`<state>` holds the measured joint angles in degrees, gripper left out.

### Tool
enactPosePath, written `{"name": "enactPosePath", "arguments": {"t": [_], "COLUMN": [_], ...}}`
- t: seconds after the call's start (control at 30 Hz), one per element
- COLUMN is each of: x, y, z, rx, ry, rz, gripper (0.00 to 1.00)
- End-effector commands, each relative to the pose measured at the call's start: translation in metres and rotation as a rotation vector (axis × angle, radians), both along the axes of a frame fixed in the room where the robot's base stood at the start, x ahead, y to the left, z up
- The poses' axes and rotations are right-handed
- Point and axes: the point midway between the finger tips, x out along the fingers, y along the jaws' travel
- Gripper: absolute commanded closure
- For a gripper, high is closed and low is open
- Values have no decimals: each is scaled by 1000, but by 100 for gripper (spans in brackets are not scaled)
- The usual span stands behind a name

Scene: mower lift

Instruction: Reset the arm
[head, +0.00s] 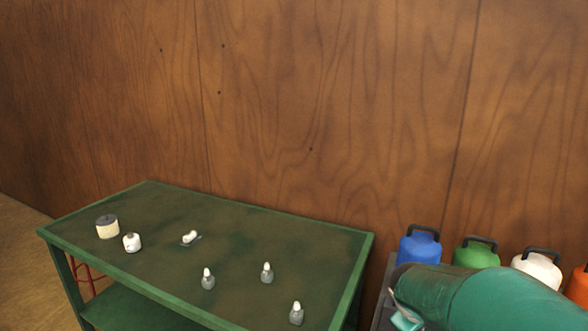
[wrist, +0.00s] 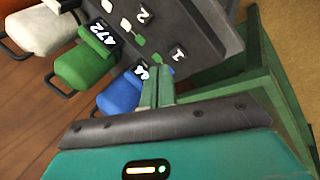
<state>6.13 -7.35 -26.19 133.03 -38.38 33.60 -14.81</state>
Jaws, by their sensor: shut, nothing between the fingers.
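My gripper (wrist: 157,85) shows in the wrist view as two narrow green fingers held together, with nothing between them. Beyond the fingertips are a dark grey panel (wrist: 200,22) with painted numbers and a blue container (wrist: 120,95). I cannot tell whether the fingers touch either one. In the head view my green arm crosses the lower right corner, in front of the dark stand. The gripper itself cannot be made out there.
A green table (head: 150,250) carries several small bottles and a round tin (head: 107,227). Blue (head: 418,250), green (head: 475,256), white (head: 537,268) and orange (head: 578,287) containers stand at the right. A wooden wall (head: 300,90) closes off the back.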

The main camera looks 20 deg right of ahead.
Motion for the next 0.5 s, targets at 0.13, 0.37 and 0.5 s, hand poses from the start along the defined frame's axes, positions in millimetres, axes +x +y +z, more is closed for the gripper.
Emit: {"name": "enactPosePath", "arguments": {"t": [0.13, 0.37, 0.5], "x": [7, -14, -38], "y": [78, 196, 253], "z": [32, 72, 86], "rx": [139, 362, 472], "ry": [-141, -276, -313], "rz": [-30, -52, -50], "gripper": [100, 100, 100]}}
